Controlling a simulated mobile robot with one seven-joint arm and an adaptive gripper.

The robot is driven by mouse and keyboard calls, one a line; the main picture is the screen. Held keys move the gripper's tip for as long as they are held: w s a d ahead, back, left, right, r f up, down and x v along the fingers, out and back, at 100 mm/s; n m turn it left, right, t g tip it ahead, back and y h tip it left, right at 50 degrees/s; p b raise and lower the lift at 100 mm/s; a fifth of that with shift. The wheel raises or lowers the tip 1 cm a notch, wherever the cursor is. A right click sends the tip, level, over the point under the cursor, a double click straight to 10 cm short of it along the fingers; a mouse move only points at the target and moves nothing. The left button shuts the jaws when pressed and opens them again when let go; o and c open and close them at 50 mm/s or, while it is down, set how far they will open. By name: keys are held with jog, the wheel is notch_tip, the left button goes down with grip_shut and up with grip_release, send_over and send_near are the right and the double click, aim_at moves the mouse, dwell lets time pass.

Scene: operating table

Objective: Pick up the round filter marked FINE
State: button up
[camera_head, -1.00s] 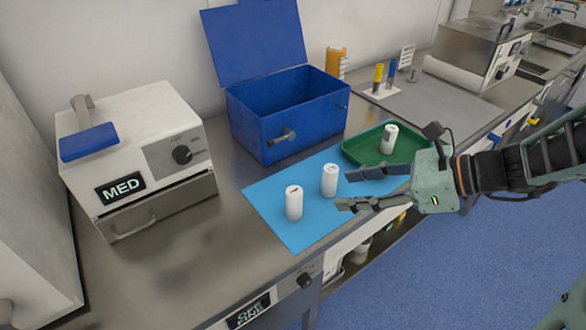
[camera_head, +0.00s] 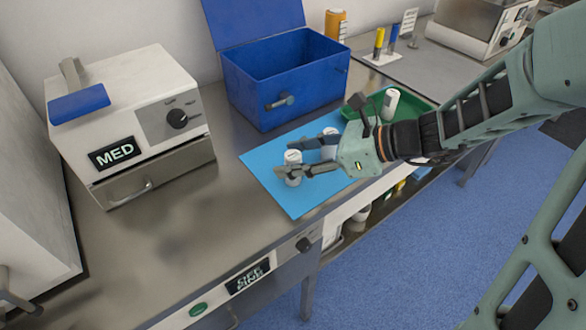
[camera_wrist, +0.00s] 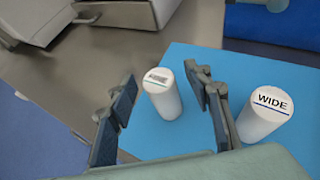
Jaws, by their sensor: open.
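A white round filter (camera_head: 293,168) stands upright on the blue mat (camera_head: 292,205). In the wrist view this filter (camera_wrist: 164,100) is between my open fingers, with a gap on each side; its top label is too small to read. My gripper (camera_head: 290,159) reaches in from the right, low over the mat. A second white filter (camera_head: 331,152) stands to its right, partly hidden by my gripper. In the wrist view this one (camera_wrist: 259,122) reads WIDE. A third white filter (camera_head: 390,103) stands in the green tray (camera_head: 418,103); its mark is not legible.
A blue open-lidded box (camera_head: 255,105) stands behind the mat. A white and steel unit marked MED (camera_head: 115,152) stands at left. The steel counter (camera_head: 165,235) at front left is clear.

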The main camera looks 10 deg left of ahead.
jog(key=shift+a+f, duration=0.1)
jog(key=shift+a, duration=0.1)
jog(key=c, duration=1.2)
grip_shut()
